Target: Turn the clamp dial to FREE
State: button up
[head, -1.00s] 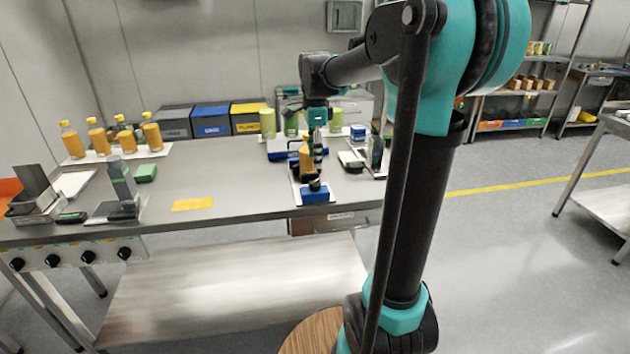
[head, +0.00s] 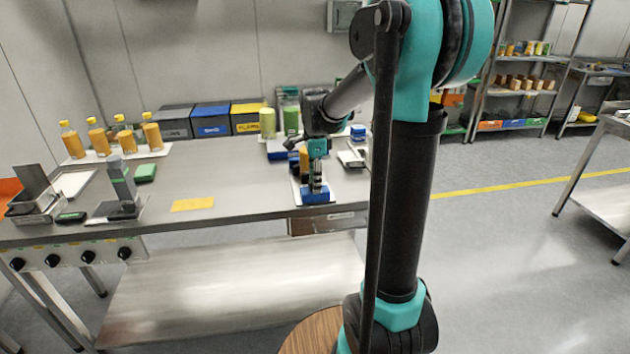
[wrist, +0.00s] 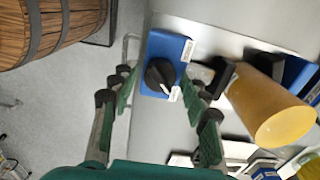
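The clamp dial (wrist: 159,74) is a black knob on a blue block (wrist: 166,46), which also shows near the front edge of the bench in the head view (head: 315,197). A light pointer mark on the knob points to the lower right in the wrist view. Small white labels lie on the block, too small to read. My gripper (wrist: 158,87) is open, with a finger to each side of the dial. It shows just above the block in the head view (head: 316,184). I cannot tell whether the fingers touch the knob. The head view hides the dial behind the gripper.
Several sauce bottles (head: 97,137) stand at the bench's back left. A yellow sheet (head: 192,204) lies on the otherwise clear bench middle (head: 230,180). Several black knobs (head: 88,256) line the left front panel.

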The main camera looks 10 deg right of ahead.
jog(key=c, duration=0.9)
jog(key=shift+n, duration=0.3)
jog(key=n, duration=0.3)
jog(key=shift+n, duration=0.4)
jog(key=n, duration=0.4)
jog(key=shift+n, duration=0.3)
jog(key=n, duration=0.8)
jog(key=shift+n, duration=0.6)
